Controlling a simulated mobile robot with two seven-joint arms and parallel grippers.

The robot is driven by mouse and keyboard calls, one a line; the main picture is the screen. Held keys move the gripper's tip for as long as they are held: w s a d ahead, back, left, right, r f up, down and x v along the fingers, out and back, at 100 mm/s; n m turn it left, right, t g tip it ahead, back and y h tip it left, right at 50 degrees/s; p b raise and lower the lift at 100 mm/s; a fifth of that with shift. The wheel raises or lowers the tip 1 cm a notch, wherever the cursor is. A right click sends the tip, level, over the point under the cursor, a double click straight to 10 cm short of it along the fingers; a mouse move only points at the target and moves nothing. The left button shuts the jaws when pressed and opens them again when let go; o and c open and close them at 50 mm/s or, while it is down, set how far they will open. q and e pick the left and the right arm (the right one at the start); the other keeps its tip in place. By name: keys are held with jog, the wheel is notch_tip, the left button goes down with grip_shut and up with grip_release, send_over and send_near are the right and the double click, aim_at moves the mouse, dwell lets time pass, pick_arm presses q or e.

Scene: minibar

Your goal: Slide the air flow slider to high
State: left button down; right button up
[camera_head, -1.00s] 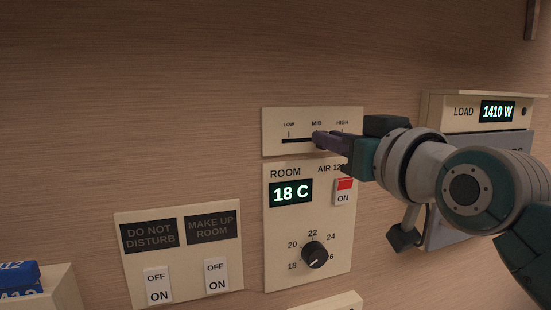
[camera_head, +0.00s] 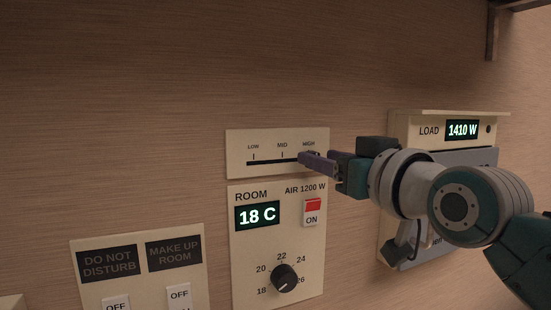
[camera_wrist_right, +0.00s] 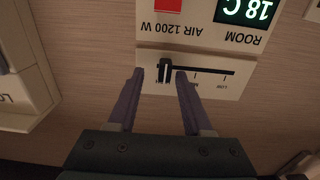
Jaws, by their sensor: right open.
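The air flow slider panel (camera_head: 240,170) is a cream plate on the wood wall, marked LOW, MID and HIGH above a dark slot. In the right wrist view, which shows the panel (camera_wrist_right: 225,93) upside down, the black slider knob (camera_wrist_right: 164,70) is at the HIGH end of the slot. My right gripper (camera_head: 302,157) is at that end and hides the knob in the head view. In the wrist view its open fingers (camera_wrist_right: 160,74) stand on either side of the knob; I cannot tell whether one touches it. My left gripper is not in view.
Below is the room panel (camera_head: 240,280), with an 18 C display (camera_head: 257,215), a red-topped ON switch (camera_head: 312,212) and a black dial (camera_head: 285,278). A load meter box (camera_head: 410,130) reading 1410 W juts out at right. DO NOT DISTURB switches (camera_head: 108,262) are lower left.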

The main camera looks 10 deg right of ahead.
jog(key=s+d+b, duration=0.1)
jog(key=s+d, duration=0.1)
jog(key=s, duration=0.7)
jog(key=shift+s, duration=0.4)
